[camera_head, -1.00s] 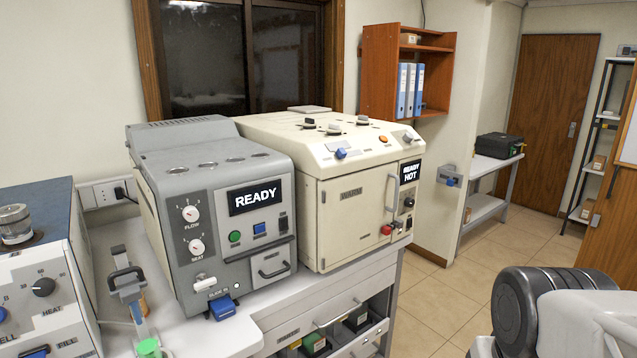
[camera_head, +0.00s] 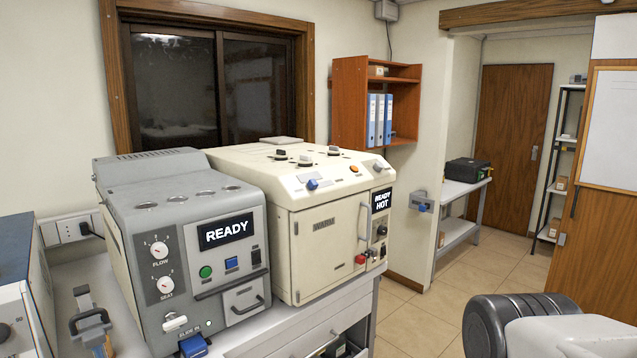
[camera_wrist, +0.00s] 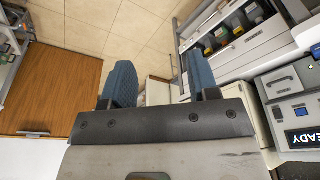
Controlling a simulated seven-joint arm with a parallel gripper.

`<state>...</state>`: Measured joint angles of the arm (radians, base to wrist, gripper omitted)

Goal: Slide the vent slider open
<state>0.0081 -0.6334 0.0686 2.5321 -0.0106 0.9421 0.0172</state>
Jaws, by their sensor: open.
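The cream oven-like machine (camera_head: 331,229) stands on the bench in the head view, with its front door closed and a lit READY HOT display (camera_head: 382,201).
A grey machine (camera_head: 138,223) with a READY display stands left of the cream one. A blue-and-white unit (camera_head: 20,262) is at the far left edge. A wooden shelf (camera_head: 349,104) with binders hangs behind. The tiled floor (camera_head: 412,320) right of the bench is clear.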

